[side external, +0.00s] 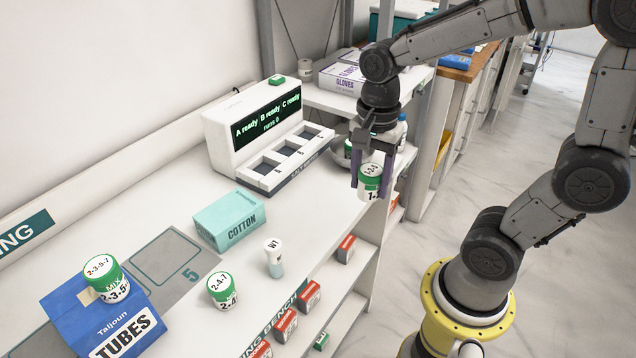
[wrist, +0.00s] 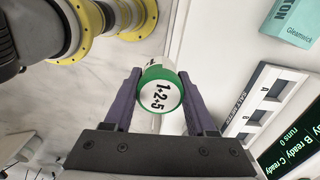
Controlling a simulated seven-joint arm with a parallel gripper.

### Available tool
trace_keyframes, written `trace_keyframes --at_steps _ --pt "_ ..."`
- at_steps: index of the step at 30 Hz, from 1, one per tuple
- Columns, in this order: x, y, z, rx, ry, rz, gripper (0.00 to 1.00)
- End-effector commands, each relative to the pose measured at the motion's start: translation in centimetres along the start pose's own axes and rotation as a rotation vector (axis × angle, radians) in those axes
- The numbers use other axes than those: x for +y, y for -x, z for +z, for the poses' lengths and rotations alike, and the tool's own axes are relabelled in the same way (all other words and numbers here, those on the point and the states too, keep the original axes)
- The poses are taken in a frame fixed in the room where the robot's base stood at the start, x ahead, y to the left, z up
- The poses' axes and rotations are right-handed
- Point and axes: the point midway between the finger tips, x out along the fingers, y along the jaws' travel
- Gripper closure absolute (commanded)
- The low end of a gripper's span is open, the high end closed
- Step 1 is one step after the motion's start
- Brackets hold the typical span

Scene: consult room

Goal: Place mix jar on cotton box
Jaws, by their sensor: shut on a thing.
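My gripper (side external: 371,178) is shut on a white jar with a green lid (side external: 369,184), held in the air by the bench's right edge. In the wrist view, the jar (wrist: 158,94) sits between the fingertips (wrist: 160,80), its lid reading about 1+2+5. The teal cotton box (side external: 230,218) lies on the bench to the left of the gripper, its top bare. Part of it (wrist: 297,22) shows at the top right of the wrist view.
A small white vial marked W7 (side external: 273,258) stands in front of the cotton box. The white machine with a lit display (side external: 262,125) and its slotted tray (side external: 293,158) stand behind. Shelves with small red boxes (side external: 310,294) lie below.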

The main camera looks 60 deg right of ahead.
Motion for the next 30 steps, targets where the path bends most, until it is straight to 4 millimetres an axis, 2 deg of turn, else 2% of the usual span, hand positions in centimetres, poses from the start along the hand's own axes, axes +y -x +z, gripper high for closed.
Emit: trace_keyframes --at_steps 5,8,14,18,21,24,28,30 --pt "0.4 0.4 0.1 -0.001 -0.029 0.01 0.99" --pt "-1.0 1.8 0.0 0.0 -0.059 -0.002 0.99" --pt "-6.3 5.0 2.0 0.0 -0.052 -0.011 0.99" --pt "-9.9 6.5 4.8 -0.001 -0.005 -0.014 0.99" --pt "-11.8 6.9 6.9 -0.001 0.04 -0.015 0.99" --pt "-12.7 6.7 8.4 -0.001 0.079 -0.012 0.99" --pt "-13.4 5.8 9.3 0.0 0.101 0.002 0.99" --pt "-14.4 5.3 9.5 0.0 0.103 0.001 0.99"
